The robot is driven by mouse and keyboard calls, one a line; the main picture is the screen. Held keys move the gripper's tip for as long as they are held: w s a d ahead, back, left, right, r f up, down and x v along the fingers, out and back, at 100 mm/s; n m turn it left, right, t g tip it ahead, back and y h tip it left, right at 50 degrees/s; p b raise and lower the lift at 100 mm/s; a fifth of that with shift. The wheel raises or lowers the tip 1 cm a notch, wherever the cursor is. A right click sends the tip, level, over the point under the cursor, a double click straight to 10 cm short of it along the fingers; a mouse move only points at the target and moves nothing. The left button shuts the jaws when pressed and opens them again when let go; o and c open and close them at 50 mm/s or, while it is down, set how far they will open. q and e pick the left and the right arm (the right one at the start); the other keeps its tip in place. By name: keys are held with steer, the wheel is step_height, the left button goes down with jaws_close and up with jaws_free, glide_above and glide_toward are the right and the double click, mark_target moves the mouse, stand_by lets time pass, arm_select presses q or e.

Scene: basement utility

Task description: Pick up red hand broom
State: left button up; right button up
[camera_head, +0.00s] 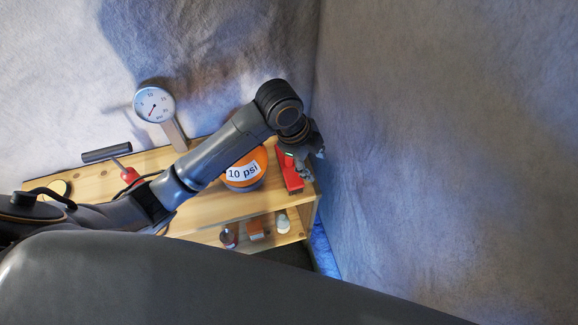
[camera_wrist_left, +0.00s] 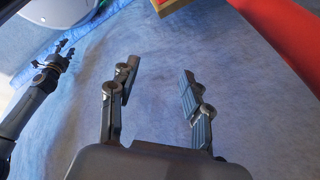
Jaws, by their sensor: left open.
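The red hand broom (camera_head: 291,174) lies on the top of the wooden shelf near its right end in the head view. My left gripper (camera_head: 314,154) is just right of its far end, partly hidden by its own wrist; I cannot tell whether they touch. In the left wrist view my left gripper (camera_wrist_left: 158,84) is open, with nothing between its fingers. A large red surface (camera_wrist_left: 285,35) fills the upper right corner there; I cannot tell whether it is the broom. My right gripper (camera_wrist_left: 55,62) shows at the left of that view with its fingers apart.
A grey wall (camera_head: 440,150) rises close on the right.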

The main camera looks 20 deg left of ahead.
arm_select(q)
steer(key=w+a+r+m+y, duration=0.1)
steer(key=w+a+r+m, duration=0.1)
steer(key=r, duration=0.3)
steer(key=w+a+r+m+g+y, duration=0.1)
steer(key=w+a+r+m, duration=0.1)
steer(key=r+m, duration=0.3)
steer(key=w+a+r+m+y, duration=0.1)
steer(key=w+a+r+m, duration=0.1)
steer(key=a+r+m, duration=0.1)
steer(key=shift+w+a+r+m+g+p, duration=0.15)
steer(key=shift+w+r+m, duration=0.1)
steer(key=shift+r, duration=0.35)
steer(key=shift+w+a+r+m+g+p, duration=0.15)
steer(key=shift+r+m, duration=0.1)
steer(key=shift+r, duration=0.3)
step_height(320, 180, down, 14)
steer(key=p, duration=0.3)
steer(key=shift+a+r, duration=0.15)
steer(key=shift+r, duration=0.1)
jaws_close()
